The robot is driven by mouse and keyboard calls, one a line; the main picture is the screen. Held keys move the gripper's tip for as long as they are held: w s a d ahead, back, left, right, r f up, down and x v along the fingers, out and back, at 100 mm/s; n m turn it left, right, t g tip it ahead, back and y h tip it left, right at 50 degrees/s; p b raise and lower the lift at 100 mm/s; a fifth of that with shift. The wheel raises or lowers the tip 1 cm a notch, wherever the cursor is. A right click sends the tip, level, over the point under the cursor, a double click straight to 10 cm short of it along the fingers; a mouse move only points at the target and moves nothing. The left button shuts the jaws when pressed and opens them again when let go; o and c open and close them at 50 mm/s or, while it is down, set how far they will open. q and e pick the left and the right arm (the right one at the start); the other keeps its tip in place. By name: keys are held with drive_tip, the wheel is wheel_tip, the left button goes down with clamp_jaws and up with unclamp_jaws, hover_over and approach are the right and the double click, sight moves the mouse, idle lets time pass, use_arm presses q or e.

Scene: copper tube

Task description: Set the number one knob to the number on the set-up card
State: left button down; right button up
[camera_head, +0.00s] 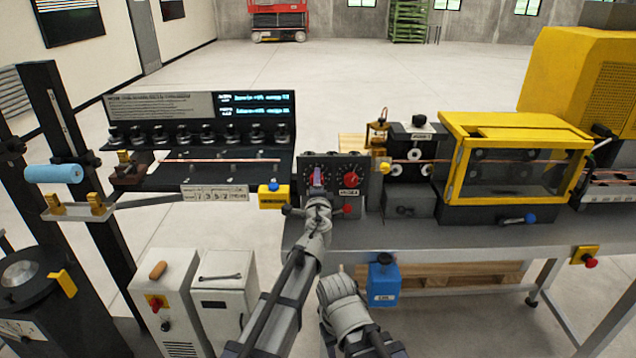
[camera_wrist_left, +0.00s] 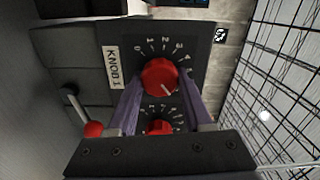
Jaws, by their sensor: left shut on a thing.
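The control panel (camera_head: 334,164) stands on the grey bench with two knobs. The red knob one (camera_wrist_left: 160,74), labelled KNOB 1 (camera_wrist_left: 113,68), shows with its numbered dial in the left wrist view. A white mark on it points to the lower right there; the number it meets is unclear. My left gripper (camera_head: 317,177) is shut on this knob, one purple finger each side, and hides it in the head view. The second red knob (camera_head: 351,180) is free beside it. A white card (camera_head: 215,193) bears print too small to read surely. My right gripper is out of view.
A red-tipped lever (camera_wrist_left: 88,124) sticks out beside the panel. A yellow button box (camera_head: 273,196) is left of it. The yellow-framed machine (camera_head: 515,160) stands to the right. A blue container (camera_head: 383,281) hangs at the bench front.

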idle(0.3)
use_arm(q)
drive_tip(key=shift+c, duration=1.5)
unclamp_jaws()
drive_tip(key=s, duration=0.8)
drive_tip(key=shift+w, duration=0.1)
